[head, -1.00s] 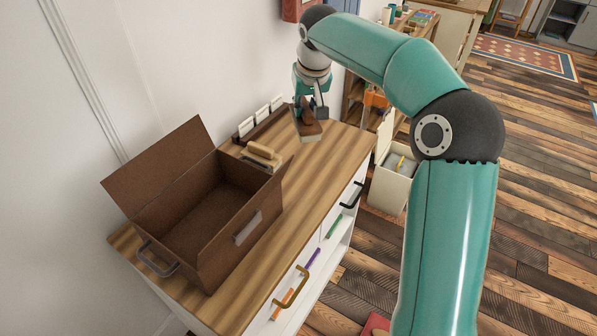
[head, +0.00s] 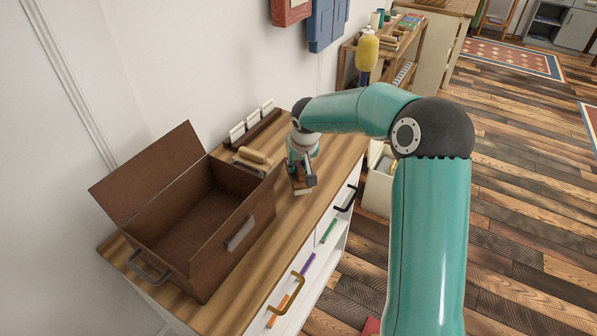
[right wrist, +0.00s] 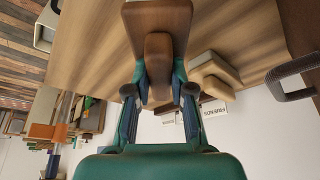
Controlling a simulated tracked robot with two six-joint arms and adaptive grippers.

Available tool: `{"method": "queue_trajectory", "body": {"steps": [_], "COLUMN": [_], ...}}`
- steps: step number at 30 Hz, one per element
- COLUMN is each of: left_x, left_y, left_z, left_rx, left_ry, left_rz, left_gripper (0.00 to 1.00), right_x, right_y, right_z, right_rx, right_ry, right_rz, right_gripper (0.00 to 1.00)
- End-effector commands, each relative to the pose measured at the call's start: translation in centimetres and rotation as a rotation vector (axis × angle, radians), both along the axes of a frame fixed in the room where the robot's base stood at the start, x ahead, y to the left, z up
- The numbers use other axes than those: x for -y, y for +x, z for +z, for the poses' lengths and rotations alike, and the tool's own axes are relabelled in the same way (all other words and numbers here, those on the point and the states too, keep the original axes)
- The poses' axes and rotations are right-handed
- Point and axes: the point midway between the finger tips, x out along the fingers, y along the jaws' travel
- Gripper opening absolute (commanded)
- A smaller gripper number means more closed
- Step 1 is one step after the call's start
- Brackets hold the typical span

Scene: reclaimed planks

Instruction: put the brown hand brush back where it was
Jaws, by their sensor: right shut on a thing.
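The brown hand brush (head: 299,184) is in my right gripper (head: 303,173), over the right part of the wooden cabinet top. In the right wrist view the brush (right wrist: 158,28) lies between the two fingers of my right gripper (right wrist: 160,90), which are shut on its handle. The pale edge of the brush points down in the head view. I cannot tell whether it touches the cabinet top. My left gripper is not in view.
An open brown box (head: 242,213) with its lid raised stands on the left of the cabinet top (head: 282,246).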

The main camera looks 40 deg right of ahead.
Motion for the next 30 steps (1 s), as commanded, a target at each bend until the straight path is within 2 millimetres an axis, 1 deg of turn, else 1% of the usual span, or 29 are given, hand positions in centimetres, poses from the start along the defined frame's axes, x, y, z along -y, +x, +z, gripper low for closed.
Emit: {"method": "queue_trajectory", "body": {"steps": [1, 3, 6, 14, 17, 18, 20, 21, 22, 30], "left_x": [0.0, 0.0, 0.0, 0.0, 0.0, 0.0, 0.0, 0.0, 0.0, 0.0], "left_y": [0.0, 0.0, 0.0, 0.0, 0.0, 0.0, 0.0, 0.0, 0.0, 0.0], "left_z": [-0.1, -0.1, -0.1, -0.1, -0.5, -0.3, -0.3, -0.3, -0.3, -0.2], "left_rx": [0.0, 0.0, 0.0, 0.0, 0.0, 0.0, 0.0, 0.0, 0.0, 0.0], "left_ry": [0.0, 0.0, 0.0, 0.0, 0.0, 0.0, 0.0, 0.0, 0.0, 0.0], "left_rz": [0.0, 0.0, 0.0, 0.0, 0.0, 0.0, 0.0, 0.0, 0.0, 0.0], "left_gripper": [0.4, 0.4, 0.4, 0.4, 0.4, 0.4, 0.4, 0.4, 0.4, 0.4], "right_x": [0.0, 0.0, 0.1, 0.1, 0.1, 0.1, 0.1, 0.1, 0.1, 0.1], "right_y": [0.0, -0.1, 0.0, 0.0, 0.0, 0.0, 0.0, 0.0, 0.0, 0.0], "right_z": [-0.9, -1.9, -2.7, -2.8, -3.1, -2.9, -2.9, -2.9, -2.9, -2.9], "right_rx": [-0.003, -0.004, -0.002, 0.001, 0.001, 0.0, 0.0, 0.0, 0.0, 0.0], "right_ry": [0.001, 0.0, -0.001, -0.001, -0.001, 0.0, 0.0, 0.0, 0.0, 0.0], "right_rz": [0.0, -0.001, -0.002, -0.001, -0.001, -0.001, -0.001, -0.001, -0.001, -0.001], "right_gripper": [0.0, 0.0, 0.0, 0.0, 0.0, 0.29, 0.39, 0.46, 0.47, 0.47]}}
